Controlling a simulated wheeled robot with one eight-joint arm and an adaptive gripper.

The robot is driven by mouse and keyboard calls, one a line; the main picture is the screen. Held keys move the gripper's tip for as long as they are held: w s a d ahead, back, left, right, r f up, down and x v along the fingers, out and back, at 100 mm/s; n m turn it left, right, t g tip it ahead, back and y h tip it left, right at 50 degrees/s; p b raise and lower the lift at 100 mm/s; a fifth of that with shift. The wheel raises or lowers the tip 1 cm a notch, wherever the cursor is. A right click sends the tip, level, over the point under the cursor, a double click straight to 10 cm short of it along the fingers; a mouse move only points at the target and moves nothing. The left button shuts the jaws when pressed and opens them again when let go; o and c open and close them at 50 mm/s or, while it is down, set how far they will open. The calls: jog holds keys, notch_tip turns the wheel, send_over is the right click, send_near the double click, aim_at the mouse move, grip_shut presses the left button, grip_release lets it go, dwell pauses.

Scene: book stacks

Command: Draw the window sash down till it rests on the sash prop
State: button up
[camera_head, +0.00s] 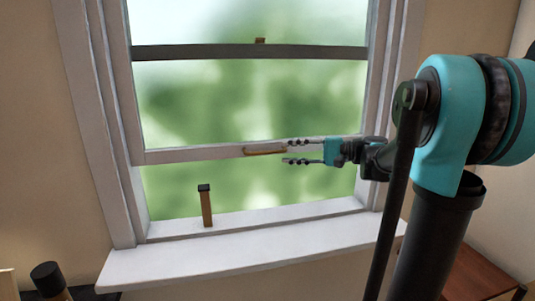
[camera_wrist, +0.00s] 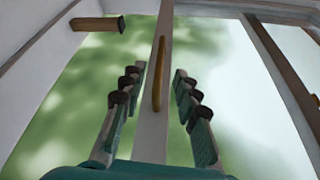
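The white window sash (camera_head: 200,153) is raised, with a gap between its bottom rail and the sill. A tan handle (camera_head: 264,151) sits on that bottom rail, and it shows as an upright bar in the wrist view (camera_wrist: 159,72). The sash prop (camera_head: 206,206), a wooden post with a dark cap, stands on the sill below the rail, apart from it. It also shows at the upper left in the wrist view (camera_wrist: 97,24). My gripper (camera_head: 287,152) is open at the right end of the handle. Its fingers (camera_wrist: 152,88) lie on either side of the rail, apart from it.
The white sill (camera_head: 250,257) juts out below the window. A dark crossbar (camera_head: 245,52) spans the upper window, with a small brown catch (camera_head: 260,40) on it. A dark-capped object (camera_head: 48,279) stands at lower left. A reddish-brown surface (camera_head: 475,272) lies at lower right.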

aim_at(267, 153)
jog(key=a, duration=0.7)
jog(key=shift+w+a+f, duration=0.25)
jog(key=shift+w+f, duration=0.05)
jog(key=shift+w, duration=0.1)
grip_shut()
